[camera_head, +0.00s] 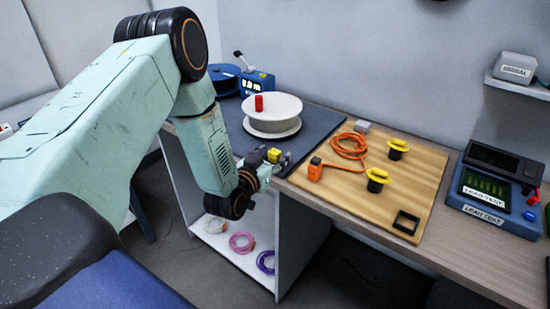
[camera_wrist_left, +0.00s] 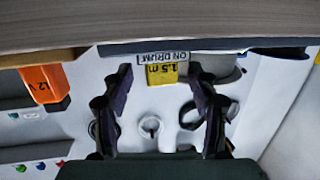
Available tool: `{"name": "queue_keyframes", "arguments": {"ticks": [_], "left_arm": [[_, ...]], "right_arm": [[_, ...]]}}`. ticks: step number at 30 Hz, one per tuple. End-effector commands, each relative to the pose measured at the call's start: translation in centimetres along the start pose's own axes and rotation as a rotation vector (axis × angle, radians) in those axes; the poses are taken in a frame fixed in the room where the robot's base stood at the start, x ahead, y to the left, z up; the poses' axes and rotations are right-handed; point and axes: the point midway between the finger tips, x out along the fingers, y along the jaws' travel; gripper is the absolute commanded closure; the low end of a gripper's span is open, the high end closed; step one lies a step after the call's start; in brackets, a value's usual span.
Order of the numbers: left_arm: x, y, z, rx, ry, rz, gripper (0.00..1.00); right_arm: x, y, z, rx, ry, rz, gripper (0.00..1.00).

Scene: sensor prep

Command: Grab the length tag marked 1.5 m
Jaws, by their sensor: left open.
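The yellow length tag marked 1.5 m (camera_wrist_left: 161,76) hangs at the table's front edge in the left wrist view, just under a white label reading ON DRUM (camera_wrist_left: 162,57). My left gripper (camera_wrist_left: 161,76) is open, with one dark finger on each side of the tag. Gaps show between the fingers and the tag, and I cannot tell the depth. In the head view my left gripper (camera_head: 270,163) is at the table's front edge, beside a small yellow piece (camera_head: 274,155) that looks like the tag. My right gripper is not in view.
A white cable drum (camera_head: 272,124) with a red piece on top stands on the dark mat. A wooden board (camera_head: 435,165) carries an orange cable (camera_head: 348,146) and yellow-topped spools. Coiled cables lie on the shelf below (camera_head: 232,262). An orange block (camera_wrist_left: 45,84) shows left in the wrist view.

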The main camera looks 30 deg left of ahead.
Motion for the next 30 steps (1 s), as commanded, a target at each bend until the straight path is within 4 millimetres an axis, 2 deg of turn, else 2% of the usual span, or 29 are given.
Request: {"name": "queue_keyframes", "arguments": {"ticks": [3, 11, 30], "left_arm": [[1.07, 0.09, 0.06, 0.001, 0.0, 0.0, 0.41], [1.26, 0.13, 0.05, -0.001, -0.002, -0.001, 0.41], [1.23, 0.11, 0.07, -0.001, -0.002, -0.001, 0.93]], "right_arm": [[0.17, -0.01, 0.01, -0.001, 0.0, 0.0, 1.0], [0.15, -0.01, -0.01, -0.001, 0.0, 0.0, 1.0], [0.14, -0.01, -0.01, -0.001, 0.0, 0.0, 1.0]]}}
